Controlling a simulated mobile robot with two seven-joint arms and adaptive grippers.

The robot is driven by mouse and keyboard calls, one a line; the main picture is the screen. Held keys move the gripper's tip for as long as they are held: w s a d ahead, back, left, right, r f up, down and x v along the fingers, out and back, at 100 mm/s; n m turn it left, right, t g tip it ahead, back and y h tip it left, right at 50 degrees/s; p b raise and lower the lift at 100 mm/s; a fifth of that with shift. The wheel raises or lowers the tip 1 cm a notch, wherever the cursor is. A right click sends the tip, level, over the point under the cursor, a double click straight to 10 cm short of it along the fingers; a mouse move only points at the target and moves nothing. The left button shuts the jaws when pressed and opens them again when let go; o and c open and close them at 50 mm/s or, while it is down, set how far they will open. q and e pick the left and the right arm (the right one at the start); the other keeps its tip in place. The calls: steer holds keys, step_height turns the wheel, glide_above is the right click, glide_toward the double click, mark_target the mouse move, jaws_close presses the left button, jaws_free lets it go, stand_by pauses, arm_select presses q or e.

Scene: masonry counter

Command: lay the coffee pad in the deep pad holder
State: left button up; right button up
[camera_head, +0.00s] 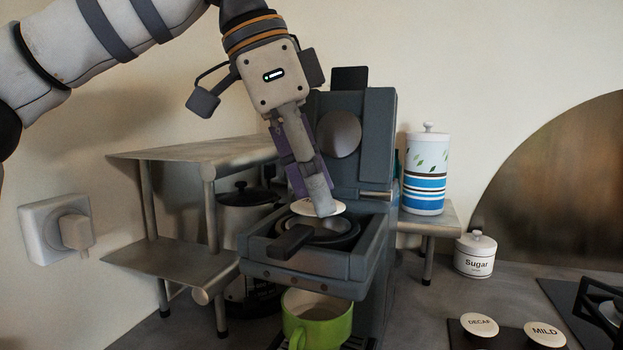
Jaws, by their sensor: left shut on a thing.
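My left gripper (322,205) comes down from above over the open front of the dark grey coffee machine (368,130). It is shut on a pale round coffee pad (306,207), and the fingers hide part of it. The pad is at the black pad holder (345,240), which sits in the machine's tray with its handle toward me. I cannot tell whether the pad touches the holder. Two more pads, marked DECAF (478,324) and MILD (545,334), lie on a dark mat at the lower right. My right gripper is not in view.
A green mug (318,322) stands under the machine's spout. A metal shelf (170,262) with a steel pot (245,212) is to the left. A striped canister (425,172) and a sugar jar (475,254) are to the right, with a hob at the far right edge.

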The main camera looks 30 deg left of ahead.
arm_select(q)
steer(key=o, duration=0.9)
steer(key=shift+r, duration=0.1)
steer(key=shift+r, duration=2.95)
